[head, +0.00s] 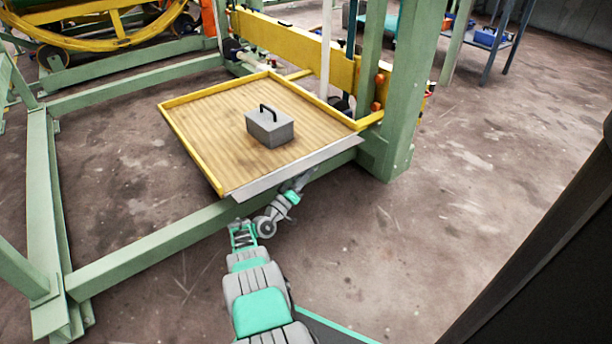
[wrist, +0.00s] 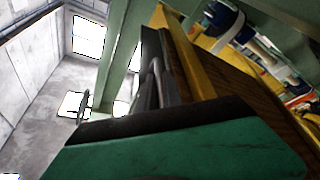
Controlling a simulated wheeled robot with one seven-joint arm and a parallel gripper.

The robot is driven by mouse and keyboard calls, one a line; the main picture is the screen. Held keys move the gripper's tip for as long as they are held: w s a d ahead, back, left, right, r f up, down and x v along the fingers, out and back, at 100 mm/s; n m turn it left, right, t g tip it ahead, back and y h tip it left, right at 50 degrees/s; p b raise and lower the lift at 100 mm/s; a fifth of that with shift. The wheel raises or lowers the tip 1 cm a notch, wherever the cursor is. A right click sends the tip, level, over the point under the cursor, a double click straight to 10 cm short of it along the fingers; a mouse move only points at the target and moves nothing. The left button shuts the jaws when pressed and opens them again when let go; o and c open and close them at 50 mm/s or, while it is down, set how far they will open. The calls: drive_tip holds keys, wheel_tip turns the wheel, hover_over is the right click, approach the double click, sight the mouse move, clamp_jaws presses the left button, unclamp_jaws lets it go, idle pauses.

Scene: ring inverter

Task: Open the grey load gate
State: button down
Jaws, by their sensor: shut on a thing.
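The grey load gate (head: 296,169) is a long flat plate along the near edge of the yellow-rimmed wooden platform (head: 200,130). In the head view its broad face shows from above. My gripper (head: 301,181) is at the gate's near side, right of its middle, with its fingertips mostly hidden under the plate. In the wrist view a dark grey panel with a light grey bar (wrist: 157,82) stands just beyond the teal and black gripper part in the foreground. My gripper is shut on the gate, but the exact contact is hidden.
A grey box with a black handle (head: 270,128) sits on the platform. A green post (head: 400,90) stands at the platform's right corner. A green floor beam (head: 150,245) runs under the near side. The floor to the right is clear.

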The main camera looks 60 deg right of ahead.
drive_tip(key=shift+r, duration=0.15)
drive_tip(key=c, duration=1.8)
unclamp_jaws()
drive_tip(key=shift+o, duration=0.2)
drive_tip(key=p+v, duration=0.2)
drive_tip(key=v, duration=0.5)
drive_tip(key=shift+w+a, duration=0.15)
drive_tip(key=shift+a, duration=0.2)
drive_tip(key=shift+f, duration=0.25)
